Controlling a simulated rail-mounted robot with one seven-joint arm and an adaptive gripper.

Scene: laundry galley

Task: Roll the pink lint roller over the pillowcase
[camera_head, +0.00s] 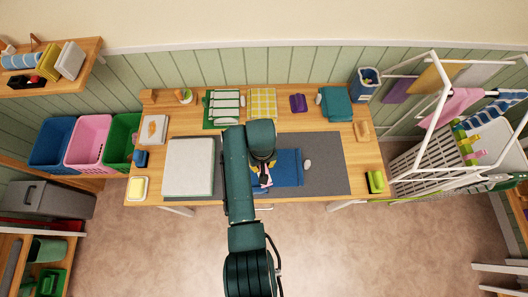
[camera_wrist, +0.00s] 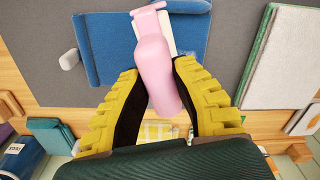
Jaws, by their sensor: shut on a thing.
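The pink lint roller (camera_wrist: 158,72) is between the yellow fingers of my gripper (camera_wrist: 158,78), which is shut on its handle. Its white roll (camera_wrist: 160,32) lies over the blue cloth, apparently the pillowcase (camera_wrist: 105,48); whether they touch I cannot tell. In the head view the pillowcase (camera_head: 289,166) lies flat on the grey mat (camera_head: 328,165). There my gripper (camera_head: 262,179) is over the pillowcase's left part, and my arm hides some of it. The roller is mostly hidden in that view.
A white folded stack (camera_head: 189,165) lies left of the pillowcase. A small white object (camera_head: 307,164) sits by its right edge. Striped cloth (camera_head: 224,108), yellow checked cloth (camera_head: 263,103) and a teal folded cloth (camera_head: 337,103) line the back. The mat's right part is clear.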

